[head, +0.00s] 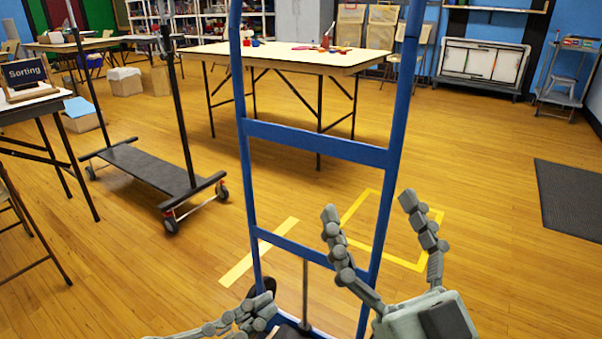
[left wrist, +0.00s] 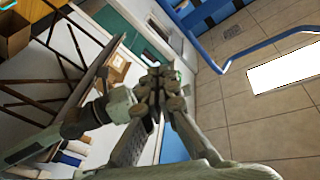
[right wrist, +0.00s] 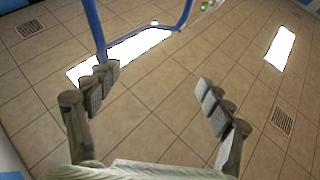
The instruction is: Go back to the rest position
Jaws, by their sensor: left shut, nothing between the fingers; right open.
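My left gripper (head: 266,304) is low at the bottom of the head view, near the foot of a blue hand truck frame (head: 318,142). It is shut and empty; its fingers also meet in the left wrist view (left wrist: 162,84). My right gripper (head: 369,207) is at the lower right of the head view, by the frame's right upright. Its two fingers are spread wide with nothing between them, and they are also apart in the right wrist view (right wrist: 153,84). I cannot tell whether either gripper touches the frame.
A table (head: 285,54) with small coloured items stands beyond the frame. A wheeled flat cart (head: 150,170) is at left, near a table with a "Sorting" sign (head: 26,75). A yellow square is marked on the floor. The floor at right is clear up to a dark mat (head: 575,198).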

